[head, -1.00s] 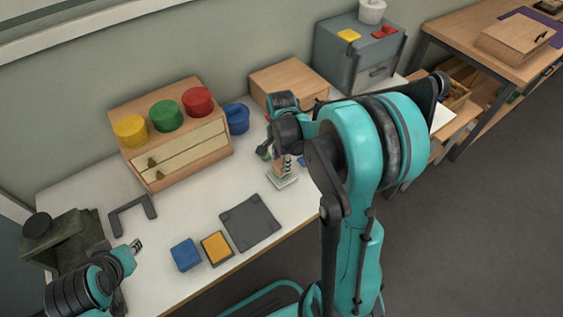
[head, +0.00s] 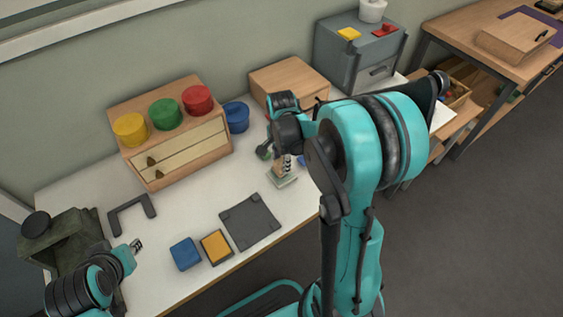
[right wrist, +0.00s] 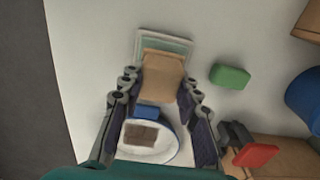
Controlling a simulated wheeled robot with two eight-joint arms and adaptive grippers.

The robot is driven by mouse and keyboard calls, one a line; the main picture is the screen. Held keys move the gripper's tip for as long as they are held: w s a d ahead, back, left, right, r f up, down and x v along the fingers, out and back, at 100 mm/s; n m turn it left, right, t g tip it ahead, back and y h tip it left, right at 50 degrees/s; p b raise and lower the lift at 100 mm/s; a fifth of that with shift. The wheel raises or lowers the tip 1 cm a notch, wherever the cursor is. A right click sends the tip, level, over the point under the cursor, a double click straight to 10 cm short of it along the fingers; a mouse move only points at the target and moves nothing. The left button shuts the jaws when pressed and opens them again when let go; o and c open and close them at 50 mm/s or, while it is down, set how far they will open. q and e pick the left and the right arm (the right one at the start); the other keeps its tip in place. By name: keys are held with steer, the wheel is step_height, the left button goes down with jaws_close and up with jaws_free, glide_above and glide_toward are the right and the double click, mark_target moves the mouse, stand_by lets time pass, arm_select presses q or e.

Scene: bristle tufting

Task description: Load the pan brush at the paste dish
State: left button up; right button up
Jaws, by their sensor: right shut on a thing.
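My right gripper (right wrist: 158,112) has its fingers on both sides of a tan wooden block (right wrist: 162,82), taken as the pan brush, and is shut on it. At the block's far end is a square pale green and white piece (right wrist: 184,47); I cannot tell if they touch. It also shows in the head view (head: 283,181), below the right gripper (head: 272,155). A round white dish with a blue rim (right wrist: 133,153) and a brown patch lies nearer the wrist; I cannot tell which piece is the paste dish. My left gripper (head: 137,245) is over the table's left side, its jaws unclear.
A green block (right wrist: 230,76) lies right of the held block in the wrist view. A dark square mat (head: 250,222), an orange-topped block (head: 216,246) and a blue block (head: 185,254) lie at the front. A wooden box (head: 178,155) with coloured lids stands behind. White table lies clear between.

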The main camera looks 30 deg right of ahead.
mark_target(281, 162)
steer(key=shift+r, duration=0.15)
step_height(281, 162, up, 7)
steer(key=p, duration=0.5)
stand_by(0.4)
steer(key=shift+a, duration=0.1)
stand_by(0.4)
